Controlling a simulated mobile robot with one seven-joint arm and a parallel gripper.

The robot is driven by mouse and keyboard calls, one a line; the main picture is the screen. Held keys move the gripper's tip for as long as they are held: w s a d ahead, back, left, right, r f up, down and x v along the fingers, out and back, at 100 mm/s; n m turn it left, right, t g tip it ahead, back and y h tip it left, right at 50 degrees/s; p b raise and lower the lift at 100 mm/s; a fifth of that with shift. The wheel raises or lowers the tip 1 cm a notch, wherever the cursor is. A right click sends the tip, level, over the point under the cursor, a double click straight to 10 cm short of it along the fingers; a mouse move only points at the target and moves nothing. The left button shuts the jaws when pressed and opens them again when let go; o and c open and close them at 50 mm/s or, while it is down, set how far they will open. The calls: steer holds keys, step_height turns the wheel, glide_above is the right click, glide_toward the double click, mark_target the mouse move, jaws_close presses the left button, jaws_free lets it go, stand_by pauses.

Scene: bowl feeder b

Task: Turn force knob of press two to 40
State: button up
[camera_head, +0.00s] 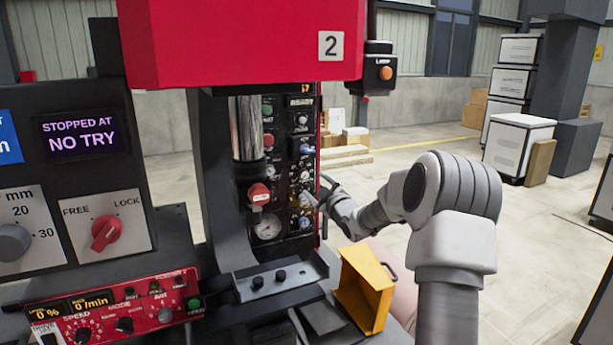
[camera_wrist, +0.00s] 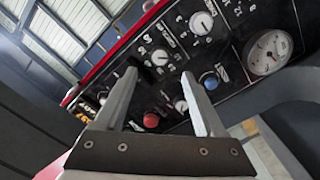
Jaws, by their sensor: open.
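Contact with a knob cannot be told.
A round gauge (camera_wrist: 270,52), a blue button (camera_wrist: 209,80) and a red button (camera_wrist: 150,120) are on the panel. A yellow bin (camera_head: 363,288) stands below my arm. A machine with a red FREE/LOCK knob (camera_head: 105,232) is at left.

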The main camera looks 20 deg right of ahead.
mark_target(305, 175)
steer(key=shift+w+p, duration=0.65)
steer(key=shift+w, duration=3.15)
steer(key=shift+c, duration=0.4)
jaws_close()
